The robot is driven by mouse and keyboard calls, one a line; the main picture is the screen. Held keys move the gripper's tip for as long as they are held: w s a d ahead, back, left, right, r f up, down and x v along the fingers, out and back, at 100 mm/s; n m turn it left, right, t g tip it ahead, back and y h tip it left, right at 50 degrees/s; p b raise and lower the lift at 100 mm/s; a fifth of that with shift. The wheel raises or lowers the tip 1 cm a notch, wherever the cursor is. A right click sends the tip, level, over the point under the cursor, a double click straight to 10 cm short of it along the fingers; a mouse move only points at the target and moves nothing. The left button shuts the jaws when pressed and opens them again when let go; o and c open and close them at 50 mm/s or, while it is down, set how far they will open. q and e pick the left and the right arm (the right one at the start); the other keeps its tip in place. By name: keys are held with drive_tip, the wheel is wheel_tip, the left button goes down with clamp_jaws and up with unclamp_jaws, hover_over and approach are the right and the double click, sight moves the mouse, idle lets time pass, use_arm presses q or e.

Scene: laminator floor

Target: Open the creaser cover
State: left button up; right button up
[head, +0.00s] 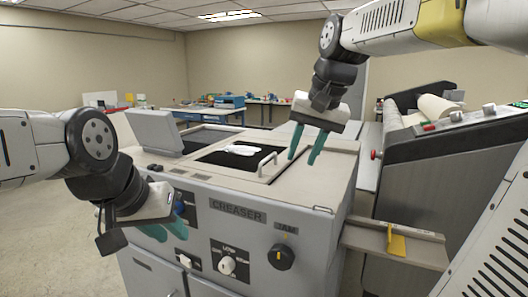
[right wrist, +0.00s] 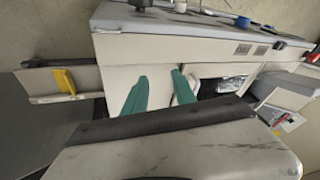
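The creaser (head: 238,213) is a grey cabinet with a label and a jam knob (head: 281,256) on its front. Its cover (head: 225,172) lies flat on top, with a dark window and a pale bar handle (head: 267,163) near the right edge. A crumpled white piece (head: 243,150) shows in the window. My right gripper (head: 306,146) is open and empty, pointing down above the top, right of the handle. Its parted green fingers also show in the right wrist view (right wrist: 158,92). My left gripper (head: 165,231) is low before the cabinet's left front, its fingertips apart and empty.
A tilted grey screen (head: 154,132) stands at the top's back left. A side tray with a yellow guide (head: 396,243) sticks out at the right. A dark machine with a paper roll (head: 438,107) stands further right. The floor at the left is clear.

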drive_tip(key=w+a+r+m+g, duration=0.1)
drive_tip(key=w+a+r, duration=0.1)
drive_tip(key=w, duration=0.6)
drive_tip(key=m+g, duration=0.2)
drive_tip(key=m, duration=0.1)
approach(270, 158)
drive_tip(key=shift+a+x, duration=0.15)
drive_tip(key=shift+x, duration=1.75)
drive_tip(key=shift+a+x, duration=0.2)
drive_tip(key=shift+x, duration=1.7)
drive_tip(key=shift+r, duration=0.1)
clamp_jaws()
